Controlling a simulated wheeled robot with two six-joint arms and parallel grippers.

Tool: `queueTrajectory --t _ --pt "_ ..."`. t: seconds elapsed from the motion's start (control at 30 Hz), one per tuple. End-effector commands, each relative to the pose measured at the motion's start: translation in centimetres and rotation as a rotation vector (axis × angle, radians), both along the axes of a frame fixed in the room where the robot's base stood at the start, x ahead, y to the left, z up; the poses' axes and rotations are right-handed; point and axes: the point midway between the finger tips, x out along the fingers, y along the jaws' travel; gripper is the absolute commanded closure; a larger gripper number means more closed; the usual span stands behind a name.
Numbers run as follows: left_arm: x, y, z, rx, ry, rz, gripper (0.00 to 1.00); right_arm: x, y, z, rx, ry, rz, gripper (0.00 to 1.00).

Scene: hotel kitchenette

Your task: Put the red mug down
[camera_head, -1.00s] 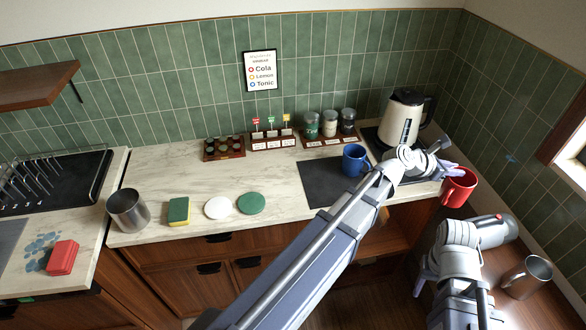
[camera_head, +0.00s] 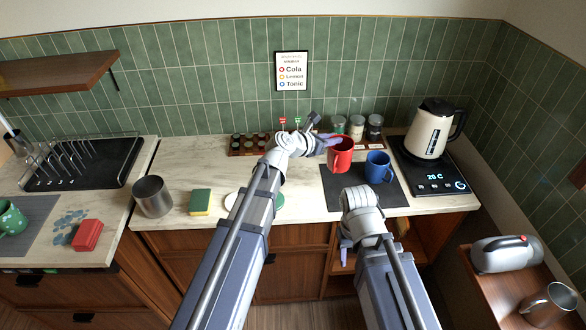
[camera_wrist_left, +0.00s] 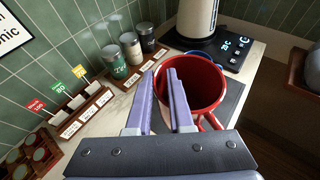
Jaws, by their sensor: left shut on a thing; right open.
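My left gripper (camera_head: 328,140) is shut on the red mug (camera_head: 341,158), at the mug's left side. The mug is upright, at the back left part of the dark mat (camera_head: 337,193), left of the blue mug (camera_head: 379,168). I cannot tell whether its base touches the mat. In the left wrist view, the fingers (camera_wrist_left: 166,98) are at the near side of the red mug (camera_wrist_left: 197,84), which looks empty. The blue mug is mostly hidden behind it there. My right gripper (camera_head: 345,250) is open and empty, low in front of the counter.
A kettle (camera_head: 434,128) stands on a black base at the right. Several jars (camera_head: 356,128) stand behind the mugs. A green-yellow sponge (camera_head: 200,202) and a metal cup (camera_head: 152,196) are on the left. The mat's front part is clear.

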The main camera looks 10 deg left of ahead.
Motion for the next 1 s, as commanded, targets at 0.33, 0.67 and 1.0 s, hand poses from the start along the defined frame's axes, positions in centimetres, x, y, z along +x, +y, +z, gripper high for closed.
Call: queueTrajectory --t 0.33,0.67,1.0 --pt "1.7 17.2 -1.5 0.001 0.009 0.308 1.0 0.0 0.0 -1.3 0.0 0.0 0.0 0.5" --pt "1.0 25.5 -1.9 -0.001 0.011 0.456 1.0 0.0 0.0 -1.7 0.0 0.0 0.0 0.5" --pt "0.9 26.0 -1.6 0.004 0.025 0.457 1.0 0.0 0.0 -1.1 0.0 0.0 0.0 0.5"
